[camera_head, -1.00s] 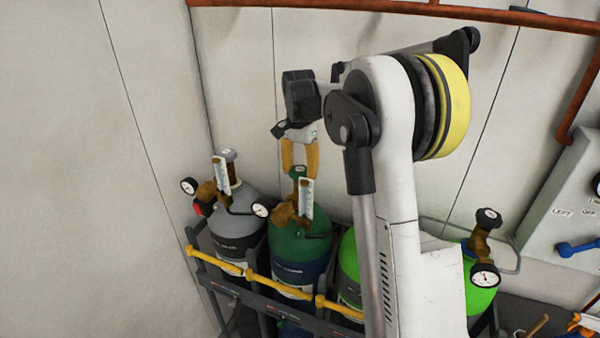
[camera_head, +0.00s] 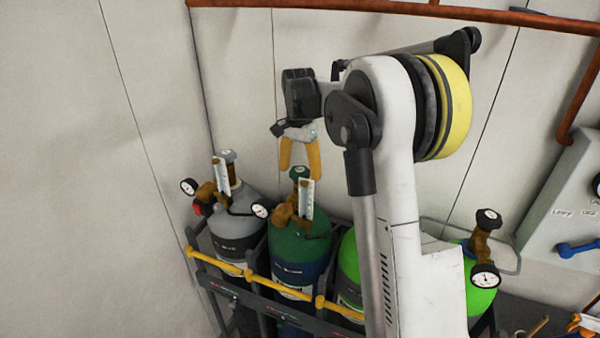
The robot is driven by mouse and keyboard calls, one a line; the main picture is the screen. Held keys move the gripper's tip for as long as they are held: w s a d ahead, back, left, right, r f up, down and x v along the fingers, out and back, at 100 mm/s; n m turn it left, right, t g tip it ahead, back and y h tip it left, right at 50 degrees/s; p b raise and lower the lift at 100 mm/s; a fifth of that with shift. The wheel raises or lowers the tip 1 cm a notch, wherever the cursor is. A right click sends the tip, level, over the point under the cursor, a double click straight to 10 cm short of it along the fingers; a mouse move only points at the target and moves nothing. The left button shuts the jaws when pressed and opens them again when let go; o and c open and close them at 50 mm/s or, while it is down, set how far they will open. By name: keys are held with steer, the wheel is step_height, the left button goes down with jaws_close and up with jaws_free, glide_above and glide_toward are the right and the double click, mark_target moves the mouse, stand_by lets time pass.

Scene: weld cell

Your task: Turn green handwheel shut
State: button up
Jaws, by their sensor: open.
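The green handwheel (camera_head: 299,173) sits on top of the dark green gas cylinder (camera_head: 290,245), above its brass valve and regulator. My gripper (camera_head: 300,167) points down over this cylinder with its two yellow fingers spread apart. In the picture the fingertips lie to the left and right of the upper part of the handwheel. I cannot tell from this view whether they are level with it or touch it. Nothing is held between the fingers.
A grey cylinder (camera_head: 238,222) with gauges stands close on the left. Bright green cylinders (camera_head: 480,290) stand to the right, partly behind my arm. A yellow rail (camera_head: 258,281) runs along the rack's front. The wall (camera_head: 150,120) is behind; a copper pipe (camera_head: 400,8) crosses above.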

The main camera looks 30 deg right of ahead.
mark_target(299, 169)
step_height(299, 169, up, 12)
steer(key=shift+f, duration=0.25)
stand_by(0.5)
